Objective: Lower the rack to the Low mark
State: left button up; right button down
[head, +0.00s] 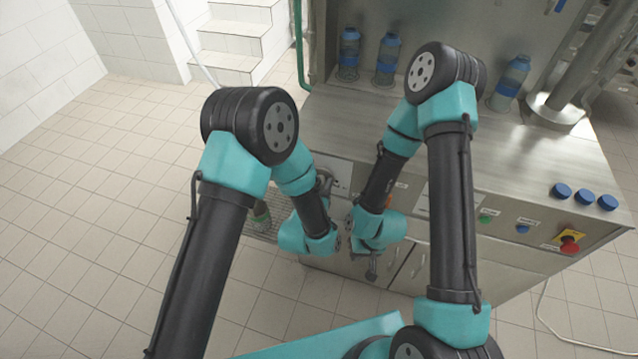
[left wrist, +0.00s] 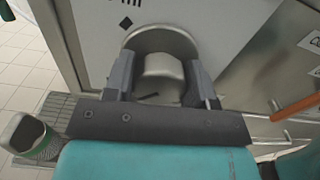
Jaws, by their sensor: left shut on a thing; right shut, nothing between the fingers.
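A grey knob (left wrist: 160,68) with a round dark base sits on a white panel (left wrist: 215,30) in the left wrist view. My left gripper (left wrist: 162,84) is shut on this knob, with one finger on each side of it. The slatted rack (left wrist: 52,108) is at the left of that view, low beside the cabinet; in the head view it is partly hidden by my left arm. A bottle with a green band (left wrist: 36,138) stands at the rack. My right gripper (head: 372,268) is shut and empty, pointing down before the cabinet front. I cannot read a Low mark.
Several blue bottles (head: 387,60) stand at the back of the steel counter (head: 410,150). Blue caps (head: 584,197) lie at its right. A red stop button (head: 570,245) and a green button (head: 486,219) are on the front. An orange handle (left wrist: 296,107) is right of the knob.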

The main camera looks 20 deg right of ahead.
dwell(0.3)
pick_arm(q)
jog(key=o, duration=0.9)
jog(key=shift+s, duration=0.1)
jog(key=v, duration=0.7)
jog(key=shift+s+a, duration=0.15)
jog(key=shift+a, duration=0.05)
jog(key=shift+f, duration=0.1)
